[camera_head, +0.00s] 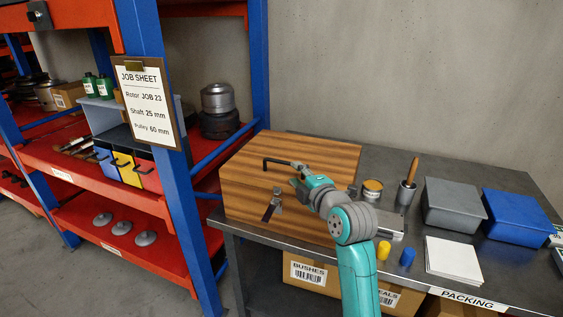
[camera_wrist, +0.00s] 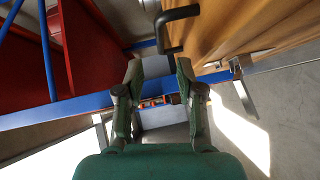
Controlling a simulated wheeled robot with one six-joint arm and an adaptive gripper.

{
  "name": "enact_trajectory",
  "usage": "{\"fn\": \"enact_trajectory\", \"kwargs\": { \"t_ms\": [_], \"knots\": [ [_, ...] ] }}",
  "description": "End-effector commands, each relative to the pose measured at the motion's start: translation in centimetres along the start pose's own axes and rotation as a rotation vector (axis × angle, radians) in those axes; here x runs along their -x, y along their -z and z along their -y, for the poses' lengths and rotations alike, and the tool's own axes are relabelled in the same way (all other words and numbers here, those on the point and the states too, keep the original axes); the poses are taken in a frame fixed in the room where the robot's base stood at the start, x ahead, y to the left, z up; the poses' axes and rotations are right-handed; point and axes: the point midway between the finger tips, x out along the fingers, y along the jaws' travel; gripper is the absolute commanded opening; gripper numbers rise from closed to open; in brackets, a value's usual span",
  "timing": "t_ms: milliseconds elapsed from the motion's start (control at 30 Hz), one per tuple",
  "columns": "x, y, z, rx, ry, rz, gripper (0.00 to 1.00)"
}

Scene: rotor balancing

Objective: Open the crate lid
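The wooden crate (camera_head: 245,200) stands at the left end of the grey bench, with its lid (camera_head: 325,150) down. A black bar handle (camera_head: 275,162) is on the crate; it also shows at the top of the wrist view (camera_wrist: 176,22). A metal latch (camera_head: 275,197) with a slanting lever is on the crate front, also in the wrist view (camera_wrist: 240,70). My gripper (camera_head: 297,172) is close to the handle's right end in the head view. In the wrist view my gripper (camera_wrist: 160,66) is open, with nothing held between its fingers; the handle is beyond the fingertips.
A blue rack post (camera_head: 165,150) rises left of the crate. White sheets (camera_head: 453,260) lie at the front.

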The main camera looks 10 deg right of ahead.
Motion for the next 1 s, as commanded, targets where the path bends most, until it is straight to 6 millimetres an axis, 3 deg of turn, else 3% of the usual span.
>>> {"fn": "enact_trajectory", "kwargs": {
  "t_ms": [300, 500, 700, 967, 1000],
  "knots": [
    [-5.6, 0.1, 0.0, -0.001, 0.0, -0.002, 0.37],
    [-8.2, 0.0, 0.0, -0.002, 0.0, 0.0, 0.37],
    [-9.4, 0.0, 0.0, -0.002, -0.001, 0.0, 0.37],
    [-9.5, 0.0, 0.0, -0.002, -0.001, 0.0, 0.37],
    [-9.5, 0.0, 0.0, -0.002, -0.001, 0.0, 0.32]
  ]
}}
